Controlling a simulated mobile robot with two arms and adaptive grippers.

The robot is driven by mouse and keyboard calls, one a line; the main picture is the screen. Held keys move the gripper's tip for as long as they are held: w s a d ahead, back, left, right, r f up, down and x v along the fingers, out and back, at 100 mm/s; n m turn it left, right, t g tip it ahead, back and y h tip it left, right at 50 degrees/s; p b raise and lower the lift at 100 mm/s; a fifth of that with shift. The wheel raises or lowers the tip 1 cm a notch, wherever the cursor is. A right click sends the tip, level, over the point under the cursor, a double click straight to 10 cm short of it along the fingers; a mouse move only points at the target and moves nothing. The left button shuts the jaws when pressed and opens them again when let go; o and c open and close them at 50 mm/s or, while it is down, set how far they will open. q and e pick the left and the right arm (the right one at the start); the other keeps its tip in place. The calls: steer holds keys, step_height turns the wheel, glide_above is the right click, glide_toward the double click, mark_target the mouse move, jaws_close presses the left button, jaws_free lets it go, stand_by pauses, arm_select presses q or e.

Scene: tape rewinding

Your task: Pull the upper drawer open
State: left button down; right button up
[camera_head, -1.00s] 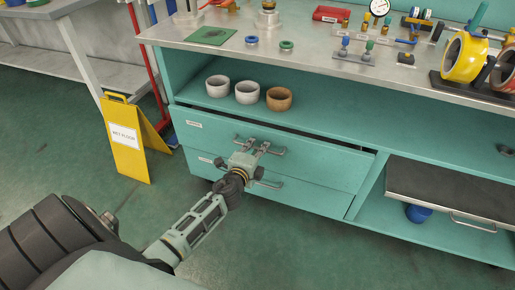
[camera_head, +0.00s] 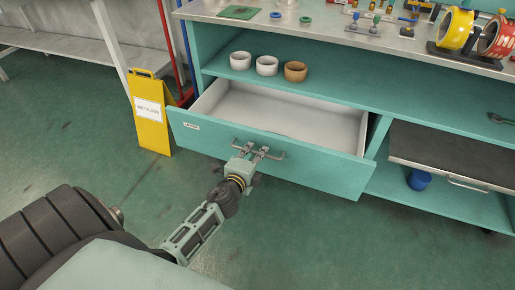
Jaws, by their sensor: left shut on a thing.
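The upper drawer (camera_head: 330,168) of the teal workbench stands pulled well out, and its pale inside shows empty where I can see it. Its teal front carries a small white label at the left and a grey bar handle (camera_head: 274,155) near the middle. My left gripper (camera_head: 255,153) is shut on this handle, with the arm reaching in from the lower left. The lower drawer is hidden behind the pulled-out front. My right gripper is not in view.
Two white rings and a brown ring (camera_head: 296,71) sit on the shelf above the drawer. A yellow wet floor sign (camera_head: 150,112) stands close to the drawer's left end. A grey tray (camera_head: 455,157) is at the right. The green floor (camera_head: 330,240) in front is clear.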

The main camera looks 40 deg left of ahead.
arm_select(q)
steer(key=shift+s+d, duration=0.1)
steer(key=shift+s, duration=0.4)
steer(key=c, duration=2.1)
jaws_free()
steer(key=v, duration=1.2)
